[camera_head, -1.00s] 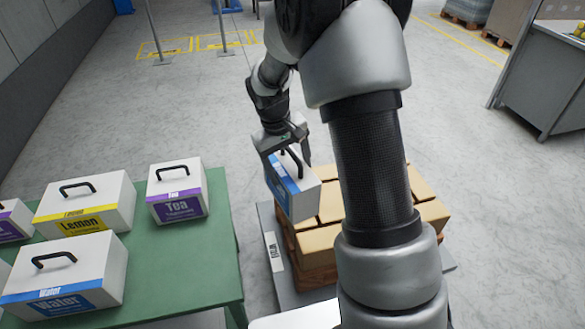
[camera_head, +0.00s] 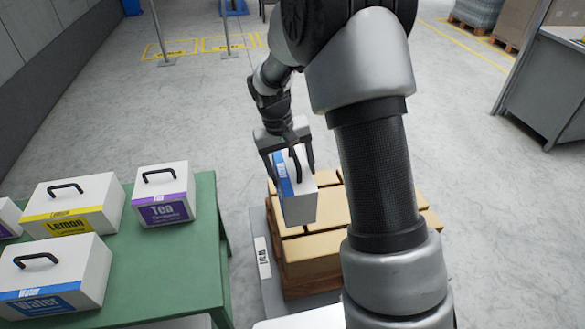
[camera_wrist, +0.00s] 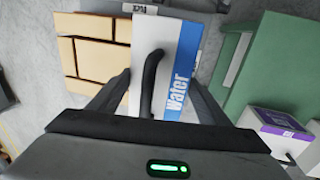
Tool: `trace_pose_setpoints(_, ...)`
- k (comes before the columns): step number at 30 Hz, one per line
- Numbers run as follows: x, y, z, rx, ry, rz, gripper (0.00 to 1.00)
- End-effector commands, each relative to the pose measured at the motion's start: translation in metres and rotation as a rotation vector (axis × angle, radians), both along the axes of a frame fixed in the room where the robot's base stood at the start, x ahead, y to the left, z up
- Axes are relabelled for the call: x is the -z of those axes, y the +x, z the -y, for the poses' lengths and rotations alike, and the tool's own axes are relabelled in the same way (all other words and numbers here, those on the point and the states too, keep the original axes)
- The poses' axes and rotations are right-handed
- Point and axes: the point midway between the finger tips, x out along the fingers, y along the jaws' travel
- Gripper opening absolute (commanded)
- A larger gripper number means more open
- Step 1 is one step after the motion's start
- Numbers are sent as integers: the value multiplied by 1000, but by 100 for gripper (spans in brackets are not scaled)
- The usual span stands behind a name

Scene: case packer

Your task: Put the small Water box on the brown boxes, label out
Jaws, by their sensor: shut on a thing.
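The small Water box (camera_head: 301,205) is white with a blue label band and a black handle. In the head view the blue label side faces left, toward the green table. In the wrist view the box (camera_wrist: 150,80) hangs between my fingers, with the "Water" lettering on its right side. The brown boxes (camera_wrist: 88,55) lie below and to the left there. Whether the box touches them I cannot tell.
The green table (camera_head: 190,262) stands at the left with a larger Water box (camera_head: 60,275), a Lemon box (camera_head: 75,205) and a Tea box (camera_head: 163,195). The brown boxes sit on a grey platform (camera_head: 262,262). My arm hides their right part.

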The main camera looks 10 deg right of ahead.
Motion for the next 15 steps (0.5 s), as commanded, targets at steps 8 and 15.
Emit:
trace_pose_setpoints(8,-4,1,0,-1,0,4,12)
trace_pose_setpoints(15,2,1,0,-1,0,4,12)
